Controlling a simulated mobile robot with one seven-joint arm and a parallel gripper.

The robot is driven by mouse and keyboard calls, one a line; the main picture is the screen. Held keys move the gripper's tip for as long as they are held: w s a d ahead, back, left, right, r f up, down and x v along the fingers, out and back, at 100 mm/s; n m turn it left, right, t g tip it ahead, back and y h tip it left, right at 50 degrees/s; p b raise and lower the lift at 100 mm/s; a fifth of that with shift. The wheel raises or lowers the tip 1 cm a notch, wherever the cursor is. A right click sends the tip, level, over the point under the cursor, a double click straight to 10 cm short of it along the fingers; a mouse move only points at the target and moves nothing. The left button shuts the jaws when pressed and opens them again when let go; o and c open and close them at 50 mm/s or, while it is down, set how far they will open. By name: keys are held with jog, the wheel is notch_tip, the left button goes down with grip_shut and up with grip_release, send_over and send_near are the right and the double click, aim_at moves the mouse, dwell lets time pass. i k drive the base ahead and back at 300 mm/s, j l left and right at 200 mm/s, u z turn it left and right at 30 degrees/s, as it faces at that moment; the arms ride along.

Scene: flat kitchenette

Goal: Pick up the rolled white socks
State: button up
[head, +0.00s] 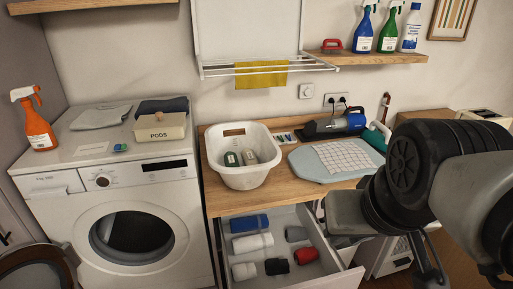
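The rolled white socks (244,271) appear to be the small white roll at the front left inside the open drawer (344,279). A longer white roll (252,243) lies behind it, below a blue roll (249,223). A black roll (277,266) lies to its right, then a red roll (305,255), with a grey roll (296,233) behind. My arm fills the right side of the view. What seems to be part of my gripper (428,262) shows low at the right, apart from the drawer contents. Its fingertips are not clear.
The drawer sticks out under the wooden counter (212,195). A white basket (222,179) with two bottles stands on the counter, beside an ironing pad (305,168). A washing machine (120,210) stands left, with a laundry hamper (38,265) in front.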

aim_at(240, 271)
jog(key=j+z, duration=0.75)
jog(key=k+j+z, duration=0.1)
jog(key=j+z, duration=0.3)
